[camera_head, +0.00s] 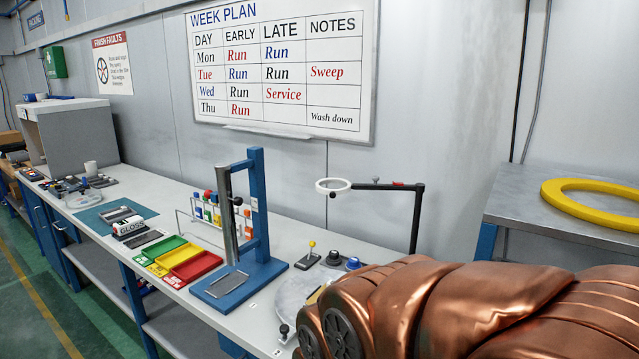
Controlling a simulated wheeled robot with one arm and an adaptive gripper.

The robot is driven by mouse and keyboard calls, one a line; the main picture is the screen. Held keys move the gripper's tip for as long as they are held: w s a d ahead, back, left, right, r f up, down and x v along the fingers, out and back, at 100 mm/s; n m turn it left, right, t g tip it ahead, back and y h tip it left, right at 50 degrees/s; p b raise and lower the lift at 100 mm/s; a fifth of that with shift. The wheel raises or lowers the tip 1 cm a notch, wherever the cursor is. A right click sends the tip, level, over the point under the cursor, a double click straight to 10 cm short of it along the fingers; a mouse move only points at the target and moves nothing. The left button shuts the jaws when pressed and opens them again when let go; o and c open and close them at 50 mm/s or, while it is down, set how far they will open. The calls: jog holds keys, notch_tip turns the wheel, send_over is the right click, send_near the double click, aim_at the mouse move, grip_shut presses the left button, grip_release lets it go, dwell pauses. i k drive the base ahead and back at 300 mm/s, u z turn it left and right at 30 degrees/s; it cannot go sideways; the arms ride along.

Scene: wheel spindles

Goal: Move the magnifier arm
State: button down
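The magnifier arm (385,187) stands on the bench. It has a dark upright post and a dark horizontal bar reaching left from the post's top. At the bar's left end is a round lens in a white ring (333,186), with a small dark knob just below it. The foot of the post is hidden behind a large copper-coloured ridged body, likely my arm, filling the lower right. No gripper fingers show, and nothing visible touches the magnifier arm.
A blue stand (257,205) with a metal cylinder rises left of the lens. Coloured trays (190,265), a bottle rack and a joystick box (308,258) sit on the bench. A yellow ring (590,205) lies on the right table.

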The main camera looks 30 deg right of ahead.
aim_at(418, 188)
jog(key=u, duration=0.65)
jog(key=i, duration=0.95)
jog(key=u, duration=0.5)
jog(key=i, duration=1.15)
jog(key=z, duration=1.1)
jog(key=i, duration=0.95)
jog(key=z, duration=1.05)
